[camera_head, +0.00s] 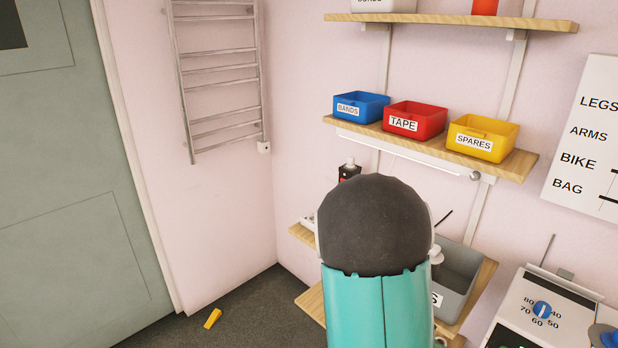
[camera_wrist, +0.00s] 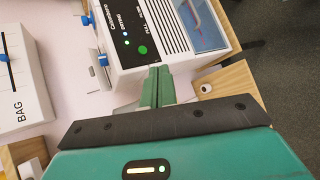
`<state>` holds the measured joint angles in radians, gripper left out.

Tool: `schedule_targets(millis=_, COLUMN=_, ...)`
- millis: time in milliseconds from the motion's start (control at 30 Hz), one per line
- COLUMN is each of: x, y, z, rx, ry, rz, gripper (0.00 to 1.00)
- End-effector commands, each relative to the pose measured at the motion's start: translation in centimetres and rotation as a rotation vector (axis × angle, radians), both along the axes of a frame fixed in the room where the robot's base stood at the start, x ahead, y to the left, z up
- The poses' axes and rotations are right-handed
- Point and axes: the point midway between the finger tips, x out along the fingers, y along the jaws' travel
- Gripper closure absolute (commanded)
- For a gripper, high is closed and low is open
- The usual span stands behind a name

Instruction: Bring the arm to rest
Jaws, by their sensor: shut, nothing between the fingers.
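My gripper (camera_wrist: 158,72) shows in the wrist view as two green fingers pressed together, with nothing between them. Its tips lie in front of the lower edge of a white device (camera_wrist: 176,50) with a green button and a window. I cannot tell whether they touch it. In the head view my own teal arm with its dark rounded joint stands in the middle and covers part of the lower shelf (camera_head: 310,302). The gripper itself is hidden there.
Blue (camera_head: 360,106), red (camera_head: 414,121) and yellow (camera_head: 482,138) bins stand on the middle shelf (camera_head: 440,152). A grey bin (camera_head: 458,282) sits on the lower shelf. A white dial device (camera_head: 535,312) is at lower right. A yellow wedge (camera_head: 212,318) lies on the floor by the door.

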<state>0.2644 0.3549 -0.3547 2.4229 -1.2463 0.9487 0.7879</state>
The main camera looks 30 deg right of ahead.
Motion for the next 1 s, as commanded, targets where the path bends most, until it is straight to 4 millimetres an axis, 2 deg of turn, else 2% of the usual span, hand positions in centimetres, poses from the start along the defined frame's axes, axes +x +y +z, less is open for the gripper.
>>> schedule_targets(millis=33, x=1.1, y=1.3, z=1.0, rx=0.027, ry=-0.056, rz=0.000, gripper=1.00)
schedule_targets(millis=200, x=4.0, y=6.1, z=3.8, rx=0.144, ry=-0.209, rz=0.011, gripper=1.00)
schedule_targets(millis=500, x=7.9, y=15.8, z=9.5, rx=0.387, ry=-0.479, rz=0.114, gripper=1.00)
schedule_targets(millis=733, x=9.3, y=23.9, z=14.6, rx=0.586, ry=-0.680, rz=0.268, gripper=1.00)
schedule_targets(millis=900, x=9.0, y=29.6, z=18.5, rx=0.723, ry=-0.814, rz=0.409, gripper=1.00)
schedule_targets(millis=1000, x=8.5, y=32.1, z=20.1, rx=0.781, ry=-0.865, rz=0.475, gripper=1.00)
